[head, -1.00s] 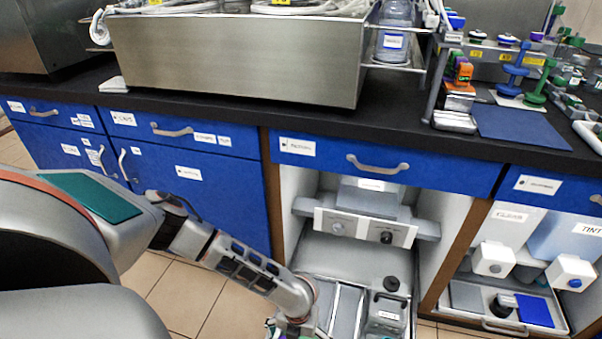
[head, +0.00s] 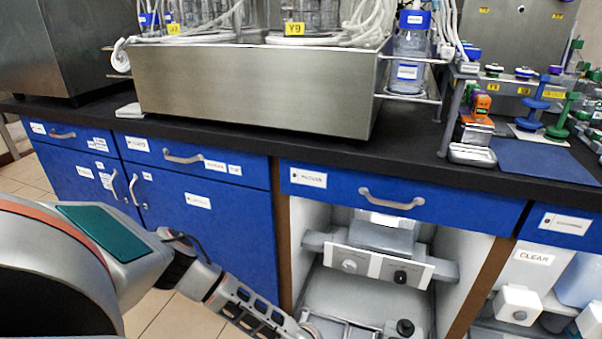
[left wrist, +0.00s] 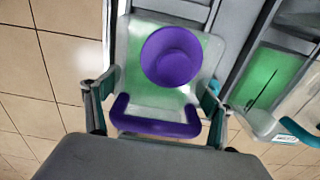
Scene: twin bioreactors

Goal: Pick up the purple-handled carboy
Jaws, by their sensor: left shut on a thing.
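In the left wrist view, the purple-handled carboy is a clear container with green liquid (left wrist: 133,48), a round purple cap (left wrist: 172,55) and a purple handle bar (left wrist: 155,122). My left gripper (left wrist: 155,108) has one finger on each side of the carboy, at the ends of the handle, and is shut on it. In the head view my left arm reaches down to the open bay under the counter; the gripper and this carboy are below the picture edge. My right gripper is in neither view.
A second container with green liquid (left wrist: 268,80) stands close on the right in the wrist view. In the head view, a bay with a pump unit (head: 375,265) opens under the blue drawer (head: 400,200). A black-capped container (head: 404,329) stands in it. Tiled floor lies in front.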

